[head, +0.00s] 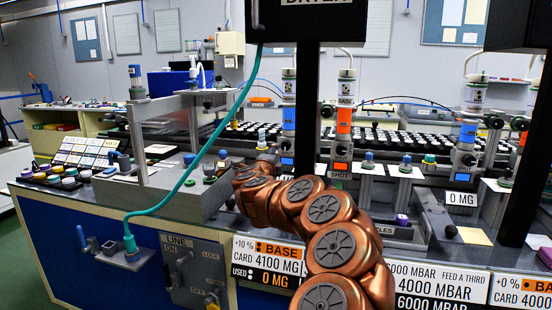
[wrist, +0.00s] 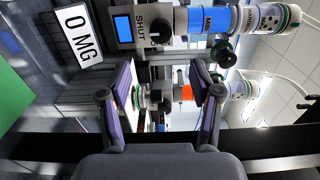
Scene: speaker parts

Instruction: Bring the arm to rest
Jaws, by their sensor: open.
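My copper-coloured arm (head: 341,245) rises from the bottom middle in the head view and bends left over the bench. Its far end is foreshortened there, and I cannot make out the fingers. In the wrist view my gripper (wrist: 162,97) is open, with two dark fingers spread apart and nothing between them. Beyond the gap stands a dispenser with an orange band (wrist: 186,92), apart from the fingers. A dispenser with a blue band (wrist: 208,20) and a block marked SHUT (wrist: 153,30) lie close above the fingers in that picture.
The bench carries upright dispensers, such as the orange-banded one (head: 344,122) and the blue-banded one (head: 467,132) with a 0 MG sign (head: 461,199). A teal hose (head: 200,155) hangs at left. A black post (head: 306,110) stands behind my arm. Labelled boards (head: 269,262) line the front.

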